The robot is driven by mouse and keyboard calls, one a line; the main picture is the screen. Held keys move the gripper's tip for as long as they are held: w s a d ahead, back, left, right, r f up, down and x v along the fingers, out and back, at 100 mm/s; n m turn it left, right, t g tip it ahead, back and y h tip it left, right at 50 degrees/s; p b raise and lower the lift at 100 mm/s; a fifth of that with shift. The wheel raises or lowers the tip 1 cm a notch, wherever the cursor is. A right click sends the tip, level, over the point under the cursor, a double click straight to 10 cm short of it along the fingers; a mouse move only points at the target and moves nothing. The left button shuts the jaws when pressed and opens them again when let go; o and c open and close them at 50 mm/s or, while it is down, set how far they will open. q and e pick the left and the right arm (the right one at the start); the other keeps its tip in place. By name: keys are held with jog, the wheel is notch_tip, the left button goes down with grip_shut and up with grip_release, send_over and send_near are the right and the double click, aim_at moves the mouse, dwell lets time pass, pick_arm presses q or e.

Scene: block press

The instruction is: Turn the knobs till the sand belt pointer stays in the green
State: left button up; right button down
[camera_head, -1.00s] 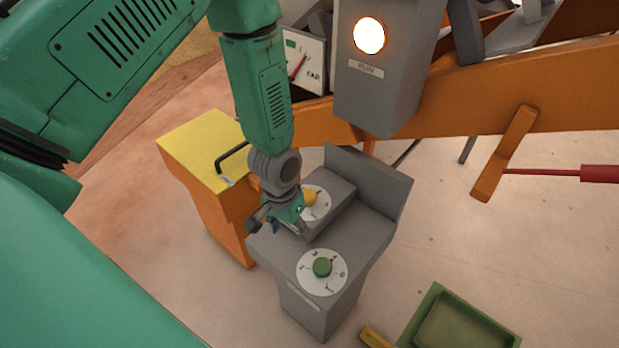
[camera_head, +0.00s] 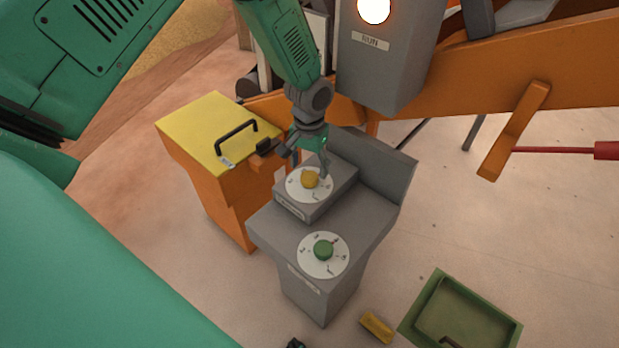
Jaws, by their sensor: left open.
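My left gripper (camera_head: 298,165) is open, just behind the yellow knob, with one finger close to that dial's right edge and the other out to the left. I cannot tell whether it touches the knob. The pointer gauge is mostly hidden behind my left arm; only a pale edge (camera_head: 318,35) shows, and its needle cannot be read. My right gripper is not clearly seen.
An orange box with a yellow lid (camera_head: 195,130) and black handle stands left of the stand. A grey housing (camera_head: 385,70) with a lit RUN lamp hangs behind. A green tray (camera_head: 425,300) and yellow block (camera_head: 377,327) lie front right. Small dark parts at the bottom edge are unclear.

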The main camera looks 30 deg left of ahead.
aim_at(309, 176)
pick_arm(q)
jog(key=shift+f+b, duration=0.3)
jog(key=shift+f, duration=1.55)
jog(key=c, duration=1.1)
